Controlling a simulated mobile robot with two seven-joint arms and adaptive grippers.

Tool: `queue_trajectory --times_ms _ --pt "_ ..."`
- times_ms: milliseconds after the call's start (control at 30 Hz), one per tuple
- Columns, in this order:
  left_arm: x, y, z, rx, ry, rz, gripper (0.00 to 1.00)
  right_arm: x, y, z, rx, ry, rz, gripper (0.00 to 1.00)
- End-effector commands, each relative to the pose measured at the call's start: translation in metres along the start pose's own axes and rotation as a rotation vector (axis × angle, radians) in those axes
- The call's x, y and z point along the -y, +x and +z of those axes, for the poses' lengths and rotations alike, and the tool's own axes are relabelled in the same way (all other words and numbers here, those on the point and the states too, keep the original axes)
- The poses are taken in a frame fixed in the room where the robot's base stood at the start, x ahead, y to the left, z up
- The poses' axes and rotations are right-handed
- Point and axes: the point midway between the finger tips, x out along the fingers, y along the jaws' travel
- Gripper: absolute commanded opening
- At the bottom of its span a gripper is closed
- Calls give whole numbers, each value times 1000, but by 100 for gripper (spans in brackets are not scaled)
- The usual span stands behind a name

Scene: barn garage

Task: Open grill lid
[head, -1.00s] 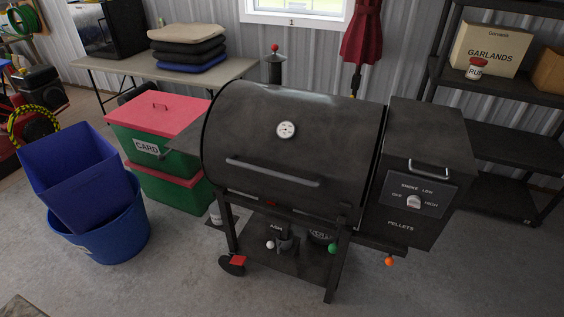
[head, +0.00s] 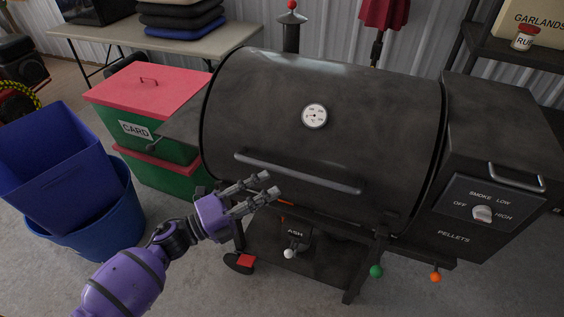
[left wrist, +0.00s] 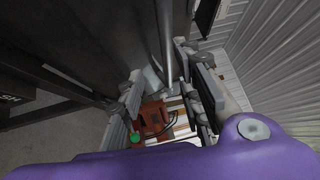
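The black barrel grill's lid (head: 290,85) is down, with a round gauge on its front. The lid's long handle bar (head: 300,173) runs across its lower front. My left gripper (head: 267,185) is just below and in front of the left part of the handle, with its two fingers apart and nothing held. In the left wrist view, the left gripper's fingers (left wrist: 160,72) stand apart, and the handle bar (left wrist: 166,40) shows beyond and between their tips. I cannot tell whether they touch it. My right gripper is in neither view.
The pellet hopper (head: 490,200) with its knob adjoins the grill's right side. A side shelf (head: 190,125) juts from the left. Green crates with red lids (head: 150,90) and blue bins (head: 60,165) stand left. A table (head: 205,43) is behind.

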Motion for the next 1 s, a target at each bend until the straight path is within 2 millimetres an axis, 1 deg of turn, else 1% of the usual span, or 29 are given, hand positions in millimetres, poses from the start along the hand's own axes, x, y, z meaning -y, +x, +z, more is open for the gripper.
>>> queue_trajectory --times_ms 33,100,267,500,633,800,1000 --pt "1 4 1 -40 44 3 32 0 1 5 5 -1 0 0" --pt "5 8 2 -76 84 2 32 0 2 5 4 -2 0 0" --pt "10 22 1 -99 109 -3 32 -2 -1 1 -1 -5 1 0" --pt "12 61 -2 -95 108 -5 32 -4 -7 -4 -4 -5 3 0" --pt "11 78 -3 -94 107 -3 32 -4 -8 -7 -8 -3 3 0" --pt "9 87 -4 -93 105 -2 32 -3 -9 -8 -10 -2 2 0" --pt "9 88 -5 -93 104 -1 32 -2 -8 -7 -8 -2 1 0"
